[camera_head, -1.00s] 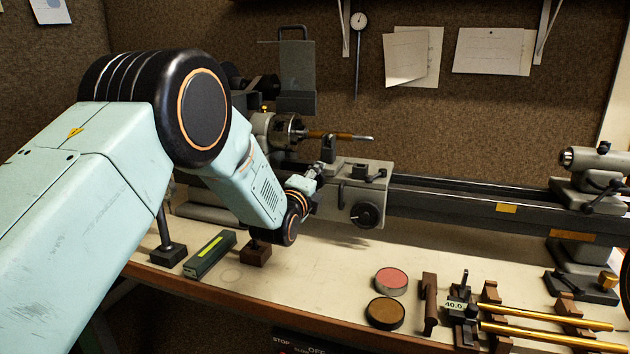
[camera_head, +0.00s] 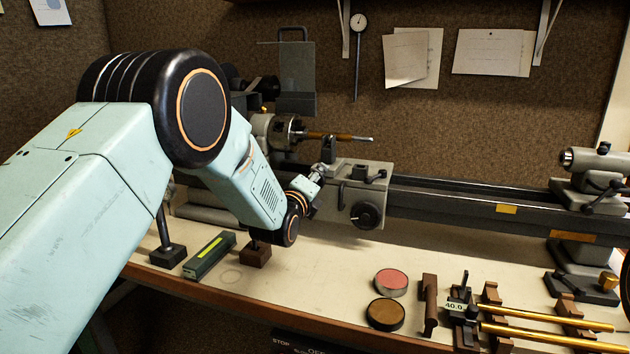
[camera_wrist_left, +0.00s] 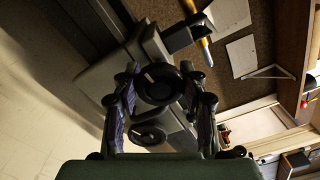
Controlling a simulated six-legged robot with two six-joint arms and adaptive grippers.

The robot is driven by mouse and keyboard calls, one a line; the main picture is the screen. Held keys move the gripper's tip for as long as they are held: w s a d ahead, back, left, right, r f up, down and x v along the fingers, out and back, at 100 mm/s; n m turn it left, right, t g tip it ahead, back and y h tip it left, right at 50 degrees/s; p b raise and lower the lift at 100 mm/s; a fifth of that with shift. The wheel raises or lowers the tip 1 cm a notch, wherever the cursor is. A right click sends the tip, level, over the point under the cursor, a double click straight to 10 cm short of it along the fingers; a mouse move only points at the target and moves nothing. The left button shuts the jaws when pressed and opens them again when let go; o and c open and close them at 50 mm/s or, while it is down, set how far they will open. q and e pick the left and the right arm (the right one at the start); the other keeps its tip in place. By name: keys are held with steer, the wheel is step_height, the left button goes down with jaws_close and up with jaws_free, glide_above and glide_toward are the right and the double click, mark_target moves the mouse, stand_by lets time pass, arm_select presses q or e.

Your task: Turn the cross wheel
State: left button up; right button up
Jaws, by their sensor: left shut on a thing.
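The cross wheel (camera_wrist_left: 157,82) is a round black wheel with a pale mark on its face. In the left wrist view it sits between the two fingers of my left gripper (camera_wrist_left: 159,92), which is shut on it. In the head view my left gripper (camera_head: 316,180) reaches the front left of the grey lathe carriage (camera_head: 350,178), and the wheel is mostly hidden behind it. A second dark handwheel (camera_head: 368,215) is on the carriage front, to the right. It also seems to show below the gripped wheel in the wrist view (camera_wrist_left: 148,135). My right gripper is not in view.
The lathe bed (camera_head: 450,205) runs right to the tailstock (camera_head: 590,180). A rod (camera_head: 340,136) sticks out of the chuck above the carriage. On the bench are a green box (camera_head: 209,255), two round tins (camera_head: 385,313) and brass tubes (camera_head: 545,318). The bench front centre is clear.

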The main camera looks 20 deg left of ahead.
arm_select(q)
steer(key=shift+f, duration=0.15)
steer(key=o, duration=1.2)
steer(key=s, duration=1.2)
steer(key=shift+a, duration=0.2)
steer(key=shift+s, duration=0.1)
